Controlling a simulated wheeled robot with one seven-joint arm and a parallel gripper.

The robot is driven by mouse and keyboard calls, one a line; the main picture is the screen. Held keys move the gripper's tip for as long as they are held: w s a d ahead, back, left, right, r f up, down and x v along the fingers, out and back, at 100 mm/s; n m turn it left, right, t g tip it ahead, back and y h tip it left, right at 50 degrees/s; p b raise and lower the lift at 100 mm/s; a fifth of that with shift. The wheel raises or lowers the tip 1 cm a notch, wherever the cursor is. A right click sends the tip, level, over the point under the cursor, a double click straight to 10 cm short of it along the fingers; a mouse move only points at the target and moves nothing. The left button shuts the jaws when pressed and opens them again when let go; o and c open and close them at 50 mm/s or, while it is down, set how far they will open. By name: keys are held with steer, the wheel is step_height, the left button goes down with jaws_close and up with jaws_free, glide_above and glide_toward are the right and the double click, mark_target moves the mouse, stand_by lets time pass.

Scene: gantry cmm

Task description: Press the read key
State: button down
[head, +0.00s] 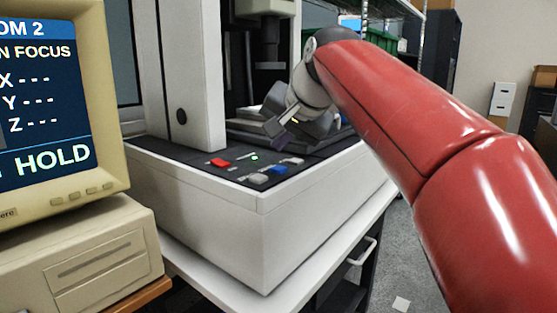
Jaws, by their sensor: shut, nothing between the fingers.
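The control panel (245,172) is the dark front deck of a white measuring machine. It carries a red key (220,162), a green lit spot (254,157), a blue key (279,170) and pale grey keys (258,179). Labels are too small to read, so I cannot tell which is the read key. My gripper (272,131) is shut and empty. In the picture it shows above and behind the keys, apparently not touching them. My arm hides the right part of the machine.
A beige monitor (112,110) at the left reads HOLD, with dashes for X, Y and Z. It stands on a beige case (95,255). The machine's white column (188,80) rises behind the red key. The space above the front keys is clear.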

mark_target(281, 169)
step_height(281, 169, up, 3)
steer(key=shift+r+p, duration=0.15)
steer(key=shift+p, duration=1.1)
steer(key=s+d+f+n+g+h, duration=0.1)
steer(key=s+d+f, duration=0.4)
steer(key=s+f, duration=0.3)
steer(key=s+d+f+n+h, duration=0.1)
steer(key=s+d+f+h, duration=0.1)
steer(key=s+d+f, duration=0.3)
steer(key=s+d+f+n+g+h, duration=0.1)
steer(key=s+d+f, duration=0.4)
steer(key=s+f, duration=0.7)
step_height(281, 169, down, 5)
steer(key=shift+s+r+g, duration=0.15)
steer(key=shift+s+g, duration=0.15)
steer(key=shift+d, duration=0.1)
stand_by(1.0)
